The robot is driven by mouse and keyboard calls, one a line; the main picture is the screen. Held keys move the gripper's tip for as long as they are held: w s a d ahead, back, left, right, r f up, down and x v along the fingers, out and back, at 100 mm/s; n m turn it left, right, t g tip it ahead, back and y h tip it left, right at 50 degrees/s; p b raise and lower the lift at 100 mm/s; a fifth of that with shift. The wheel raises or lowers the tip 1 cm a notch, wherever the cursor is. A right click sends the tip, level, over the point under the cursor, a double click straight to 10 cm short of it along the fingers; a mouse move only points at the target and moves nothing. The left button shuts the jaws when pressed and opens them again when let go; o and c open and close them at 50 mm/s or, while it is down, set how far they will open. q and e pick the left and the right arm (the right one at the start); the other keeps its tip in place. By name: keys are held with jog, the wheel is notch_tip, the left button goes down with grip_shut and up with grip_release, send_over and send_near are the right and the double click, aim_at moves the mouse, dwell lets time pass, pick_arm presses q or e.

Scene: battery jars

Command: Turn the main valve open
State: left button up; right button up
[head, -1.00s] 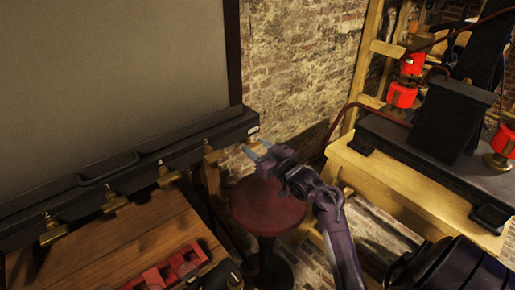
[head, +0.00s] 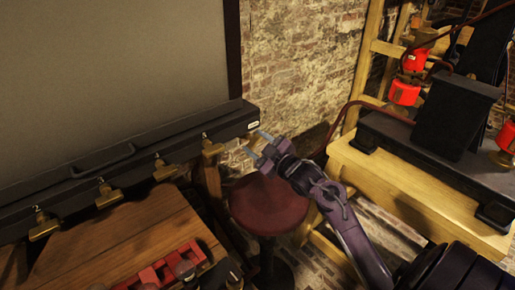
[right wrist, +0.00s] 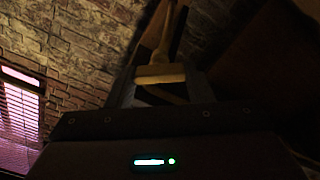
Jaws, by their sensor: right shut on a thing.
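Several brass valve handles (head: 163,169) hang in a row along the front of a dark horizontal case; the one nearest its right end (head: 211,146) is at the left of my right gripper in the head view. My right gripper (head: 257,145) is beyond the case's right end, in front of the brick wall. In the right wrist view a yellowish brass-like bar (right wrist: 160,74) with a stem rising from it sits between the fingers. The gripper is shut on it. The head view does not clearly show this held piece. My left gripper is not in view.
The dark case (head: 120,160) runs beside a wooden table (head: 135,235) with a red rack (head: 160,268) on it. A round red stool (head: 268,206) stands below my gripper. A wooden bench (head: 400,185) with red jars (head: 404,93) behind it is at the right.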

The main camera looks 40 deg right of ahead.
jog(key=n+b, duration=0.1)
jog(key=n, duration=0.1)
jog(key=n+b, duration=0.1)
jog(key=n, duration=0.1)
jog(key=n+b, duration=0.1)
jog(key=shift+a+f+n, duration=0.1)
jog(key=shift+f+n, duration=0.15)
jog(key=shift+n, duration=0.15)
jog(key=n+b, duration=0.3)
jog(key=n, duration=0.2)
jog(key=shift+b, duration=0.35)
jog(key=shift+c, duration=0.2)
jog(key=shift+o, duration=0.2)
jog(key=shift+n, duration=0.3)
jog(key=o, duration=1)
jog(key=shift+r, duration=0.1)
jog(key=shift+c, duration=0.2)
jog(key=shift+r, duration=0.1)
